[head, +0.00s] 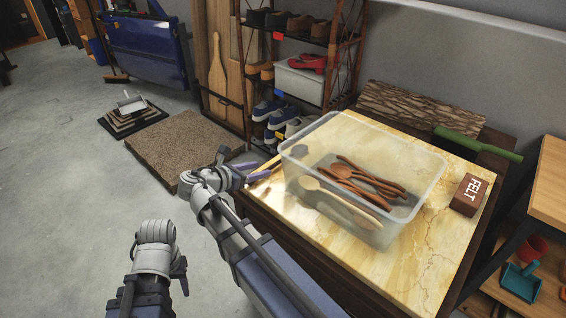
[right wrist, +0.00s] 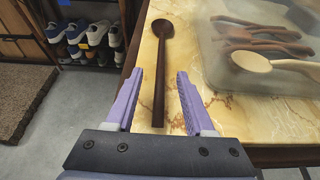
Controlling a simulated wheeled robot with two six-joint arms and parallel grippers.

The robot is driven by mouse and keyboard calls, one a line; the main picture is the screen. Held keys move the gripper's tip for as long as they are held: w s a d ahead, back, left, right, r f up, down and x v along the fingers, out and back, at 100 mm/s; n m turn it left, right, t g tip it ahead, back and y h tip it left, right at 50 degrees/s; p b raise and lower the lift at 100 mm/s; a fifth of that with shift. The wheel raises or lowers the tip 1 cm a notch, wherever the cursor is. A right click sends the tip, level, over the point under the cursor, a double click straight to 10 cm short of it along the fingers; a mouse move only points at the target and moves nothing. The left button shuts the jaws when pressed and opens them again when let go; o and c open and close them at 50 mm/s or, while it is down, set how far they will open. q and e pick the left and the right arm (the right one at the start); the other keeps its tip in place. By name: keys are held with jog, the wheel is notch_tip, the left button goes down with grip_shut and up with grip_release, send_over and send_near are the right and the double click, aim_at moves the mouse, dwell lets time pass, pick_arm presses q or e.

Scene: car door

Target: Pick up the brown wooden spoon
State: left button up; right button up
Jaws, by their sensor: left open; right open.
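A dark brown wooden spoon (right wrist: 160,58) lies on the marble-patterned tabletop, outside the clear bin, in the right wrist view. Its bowl points away and its handle runs back toward my right gripper (right wrist: 160,72). That gripper is open, with the handle in line between its purple fingers and nothing visibly clamped. In the head view my right gripper (head: 240,178) is at the table's left edge, left of the bin. My left gripper (head: 178,272) is open at the lower left, low beside the table and far from the spoon; its fingers are hard to make out.
A clear plastic bin (head: 410,211) holding several brown and pale wooden spoons stands right of the loose spoon. A shoe rack (head: 290,60) stands behind.

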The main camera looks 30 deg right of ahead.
aim_at(268, 168)
jog(key=b+x, duration=0.2)
jog(key=x, duration=0.3)
jog(key=shift+a+f, duration=0.1)
jog(key=shift+f, duration=0.1)
jog(key=shift+s+r, duration=0.1)
grip_shut()
